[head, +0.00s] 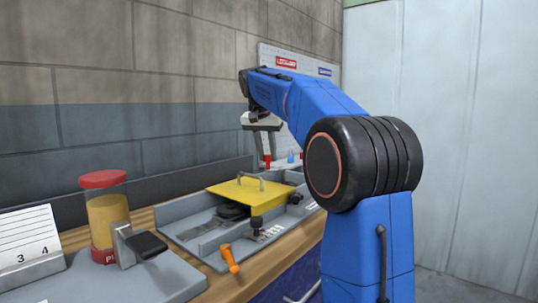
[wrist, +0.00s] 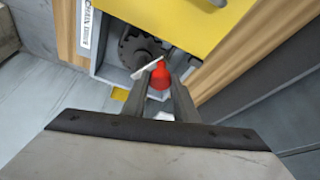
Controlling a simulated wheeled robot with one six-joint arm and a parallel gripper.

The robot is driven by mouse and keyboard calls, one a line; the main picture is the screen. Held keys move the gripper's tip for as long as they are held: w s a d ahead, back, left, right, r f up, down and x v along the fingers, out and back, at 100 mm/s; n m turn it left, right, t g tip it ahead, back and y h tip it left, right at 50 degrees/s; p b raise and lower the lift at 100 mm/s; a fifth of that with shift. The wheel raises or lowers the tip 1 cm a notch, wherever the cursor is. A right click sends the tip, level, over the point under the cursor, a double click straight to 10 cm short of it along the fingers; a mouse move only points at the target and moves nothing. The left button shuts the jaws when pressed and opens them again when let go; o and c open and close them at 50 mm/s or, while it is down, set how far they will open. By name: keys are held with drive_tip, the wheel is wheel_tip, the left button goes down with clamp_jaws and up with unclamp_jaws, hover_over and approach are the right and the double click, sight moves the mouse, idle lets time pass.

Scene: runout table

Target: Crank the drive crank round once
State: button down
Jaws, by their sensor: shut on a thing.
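My gripper (head: 266,162) is at the far end of the runout table, pointing down beyond the yellow cover. In the wrist view its two fingers are closed around a red knob (wrist: 159,80), which appears to be the handle of the drive crank. A pale flat crank arm (wrist: 149,70) runs by the knob, beside a dark toothed gear (wrist: 141,45). Part of the knob is hidden by the fingers. In the head view only a little red shows at the fingertips, and the crank arm cannot be made out.
A yellow cover (head: 235,192) with a grey handle sits over the grey tray (head: 203,262). An orange handle (head: 230,258) and a black knob (head: 257,224) are nearer. A red-lidded jar (head: 107,215) and a black paddle (head: 146,244) stand at left. A wall runs behind.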

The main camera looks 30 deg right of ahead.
drive_tip(key=w+m, duration=0.1)
drive_tip(key=m+g, duration=0.1)
drive_tip(key=m, duration=0.1)
drive_tip(key=shift+w+d+h, duration=0.15)
drive_tip(key=shift+w+h, duration=0.25)
drive_tip(key=shift+w+d+m+g, duration=0.55)
drive_tip(key=shift+w+m+g, duration=0.1)
drive_tip(key=shift+m, duration=0.9)
drive_tip(key=shift+w+d+m+g, duration=0.55)
drive_tip(key=shift+w+m, duration=0.1)
drive_tip(key=shift+m, duration=0.95)
drive_tip(key=shift+w+d+m+g, duration=0.55)
drive_tip(key=shift+w+m+g, duration=0.1)
drive_tip(key=shift+m, duration=0.9)
drive_tip(key=c, duration=1.4)
unclamp_jaws()
drive_tip(key=shift+c, duration=0.2)
